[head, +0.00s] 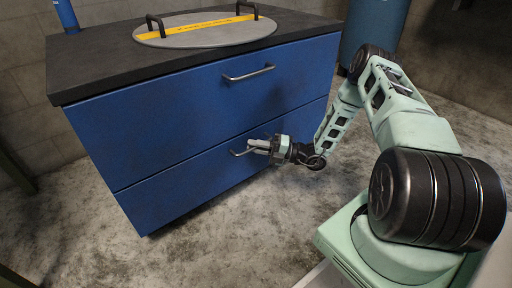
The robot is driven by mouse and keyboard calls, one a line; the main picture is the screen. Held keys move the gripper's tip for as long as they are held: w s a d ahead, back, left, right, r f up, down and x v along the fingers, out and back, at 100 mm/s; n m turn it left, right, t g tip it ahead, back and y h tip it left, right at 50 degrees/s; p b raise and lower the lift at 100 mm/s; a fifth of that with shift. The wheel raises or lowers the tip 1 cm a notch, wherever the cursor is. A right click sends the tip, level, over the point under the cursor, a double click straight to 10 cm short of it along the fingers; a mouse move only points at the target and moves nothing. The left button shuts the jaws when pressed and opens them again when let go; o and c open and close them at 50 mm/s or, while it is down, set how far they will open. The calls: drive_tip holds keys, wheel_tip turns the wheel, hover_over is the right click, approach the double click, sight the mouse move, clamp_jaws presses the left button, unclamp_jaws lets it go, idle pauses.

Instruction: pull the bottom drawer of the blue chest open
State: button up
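The blue chest (150,130) has a dark top and two drawers, each with a metal bar handle. The bottom drawer (165,195) looks closed, its front in line with the top one. Its handle (236,153) shows at the left end; the rest is hidden behind my gripper. My gripper (256,146) is at this handle, with its fingers pointing left over or beside the bar. The fingers are too small to tell whether they are open, shut or touching the bar.
The top drawer's handle (249,74) is above my gripper. A grey round plate (215,38) with a yellow stripe and two black handles lies on the chest top. A blue cylinder (374,25) stands behind at the right. The floor (235,235) before the chest is clear.

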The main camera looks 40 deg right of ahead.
clamp_jaws()
drive_tip(key=s+d+p, duration=0.1)
drive_tip(key=s+p, duration=0.9)
drive_tip(key=s, duration=2.5)
drive_tip(key=shift+s+d+p, duration=0.15)
drive_tip(key=shift+s+p, duration=0.15)
drive_tip(key=o, duration=0.5)
unclamp_jaws()
